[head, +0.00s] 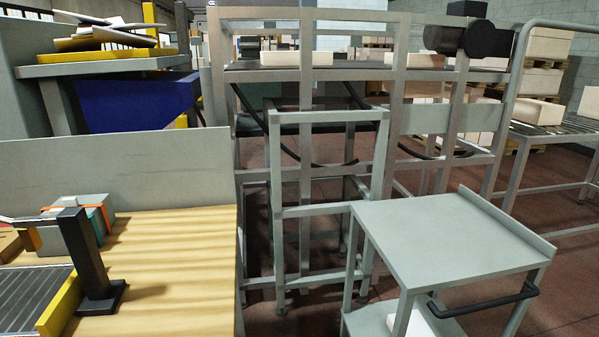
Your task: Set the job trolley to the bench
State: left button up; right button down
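The job trolley (440,240) is a grey metal cart at the lower right, with a raised lip along its right edge. A black handle (485,301) is on its near side. Its upper shelf is bare; a white object (412,321) sits on the lower shelf, partly hidden. The bench (185,240), with a wooden top and a grey back panel, is at the lower left. The trolley stands apart from the bench, to its right, with a floor gap between them. The lower parts of both are cut off. Neither of my grippers is in view.
A black post (82,258), a grey block with bands (90,215) and a slatted tray (35,300) are on the bench. A tall grey frame (330,118) and a conveyor with boxes stand behind the gap. Open red-brown floor (570,270) lies right of the trolley.

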aim_at(431, 243)
jog(key=z, duration=1.4)
